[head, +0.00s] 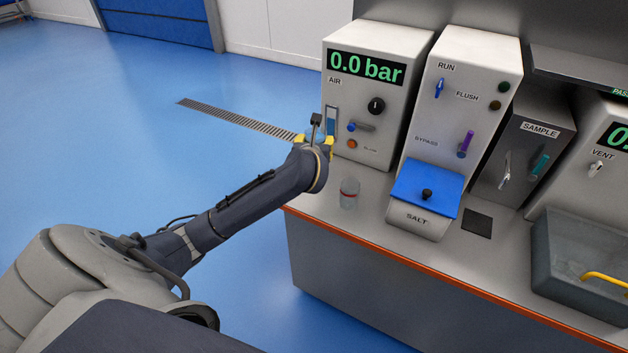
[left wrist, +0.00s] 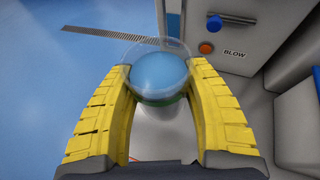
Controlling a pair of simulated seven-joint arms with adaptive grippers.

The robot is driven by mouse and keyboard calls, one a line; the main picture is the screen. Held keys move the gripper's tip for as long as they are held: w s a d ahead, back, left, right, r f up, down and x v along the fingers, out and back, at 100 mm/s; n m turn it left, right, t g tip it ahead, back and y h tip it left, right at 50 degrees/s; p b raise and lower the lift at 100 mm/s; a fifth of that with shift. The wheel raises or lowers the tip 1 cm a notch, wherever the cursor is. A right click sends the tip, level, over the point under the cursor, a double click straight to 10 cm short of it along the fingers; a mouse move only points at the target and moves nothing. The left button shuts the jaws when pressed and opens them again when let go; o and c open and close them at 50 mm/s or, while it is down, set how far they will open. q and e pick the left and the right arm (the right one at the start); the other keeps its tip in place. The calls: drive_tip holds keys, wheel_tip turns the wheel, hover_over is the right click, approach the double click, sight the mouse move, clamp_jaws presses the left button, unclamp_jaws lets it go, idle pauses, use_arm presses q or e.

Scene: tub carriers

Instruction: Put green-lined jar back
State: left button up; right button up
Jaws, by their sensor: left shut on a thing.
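A clear jar (left wrist: 160,78) with a green line round it is between the yellow fingers of my left gripper (left wrist: 162,108). My left gripper is shut on it. In the head view my left gripper (head: 316,142) is at the bench's far left end, in front of the AIR unit, and the held jar cannot be made out clearly there. Another clear jar (head: 349,193), with a red line, stands upright on the bench, to the right of and below the gripper in the picture. My right gripper is not in view.
The AIR unit (head: 363,135) reads 0.0 bar. To its right are the RUN and FLUSH unit (head: 478,80), a blue SALT lid (head: 427,187), the SAMPLE unit (head: 530,157) and a grey basin (head: 560,268). A dark square pad (head: 477,222) lies on the bench. The bench has an orange front edge (head: 430,271).

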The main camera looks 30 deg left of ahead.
use_arm(q)
wheel_tip(320, 180, down, 14)
drive_tip(key=shift+f, duration=0.1)
idle(0.5)
drive_tip(key=o, duration=1.3)
drive_tip(key=shift+s, duration=0.1)
drive_tip(key=v, duration=1.2)
